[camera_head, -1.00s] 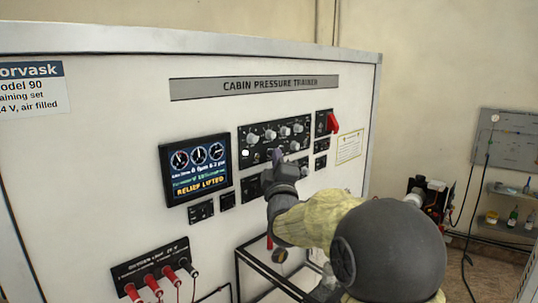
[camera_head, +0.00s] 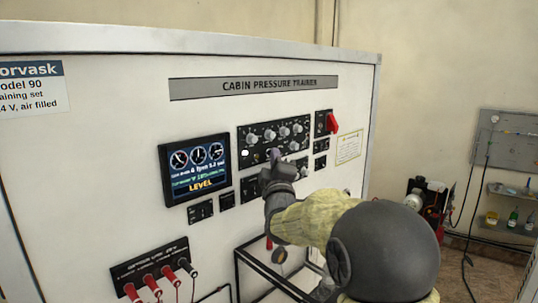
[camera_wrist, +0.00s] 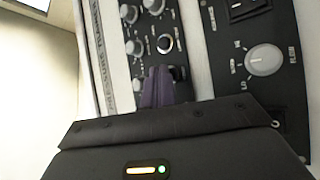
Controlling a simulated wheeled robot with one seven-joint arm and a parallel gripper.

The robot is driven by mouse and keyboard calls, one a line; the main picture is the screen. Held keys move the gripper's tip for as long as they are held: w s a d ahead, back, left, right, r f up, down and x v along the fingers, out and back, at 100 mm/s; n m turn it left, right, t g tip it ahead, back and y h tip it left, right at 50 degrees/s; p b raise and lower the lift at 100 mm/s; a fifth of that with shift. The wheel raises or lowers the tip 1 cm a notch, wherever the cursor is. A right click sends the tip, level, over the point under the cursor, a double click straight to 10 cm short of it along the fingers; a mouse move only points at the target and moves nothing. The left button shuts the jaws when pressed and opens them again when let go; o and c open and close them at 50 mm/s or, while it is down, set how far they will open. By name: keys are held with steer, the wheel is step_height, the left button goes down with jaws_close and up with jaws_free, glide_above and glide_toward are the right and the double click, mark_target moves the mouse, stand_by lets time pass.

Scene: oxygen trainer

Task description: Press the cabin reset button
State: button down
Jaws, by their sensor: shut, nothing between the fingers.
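The cabin pressure trainer (camera_head: 110,130) is a large white panel. Its upper black control panel (camera_head: 290,126) carries several grey knobs and a small white round spot at its lower left. The wrist view shows this panel turned on its side, with a round silver-ringed button (camera_wrist: 165,43) just beyond the fingertips. The labels are too small to read, so I cannot tell which control is the cabin reset button. My gripper (camera_head: 274,156) is shut and empty at the panel's lower edge. Its purple fingers (camera_wrist: 160,86) overlap the panel edge in the wrist view; contact is unclear.
The screen (camera_head: 195,170) reads LEVEL. A red switch handle (camera_head: 332,123) is at upper right. A larger grey knob (camera_wrist: 265,60) lies right of the fingers in the wrist view. Red and black leads (camera_head: 167,272) are plugged in at lower left. A black frame (camera_head: 270,268) stands below.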

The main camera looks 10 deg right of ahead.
steer(key=shift+s, duration=0.1)
steer(key=shift+s+d+b, duration=0.4)
steer(key=shift+s+b, duration=0.15)
steer(key=shift+b, duration=0.25)
steer(key=shift+f, duration=0.1)
steer(key=s+d+b, duration=0.1)
steer(key=s, duration=0.1)
steer(key=s+d+b, duration=0.2)
stand_by(0.3)
stand_by(0.5)
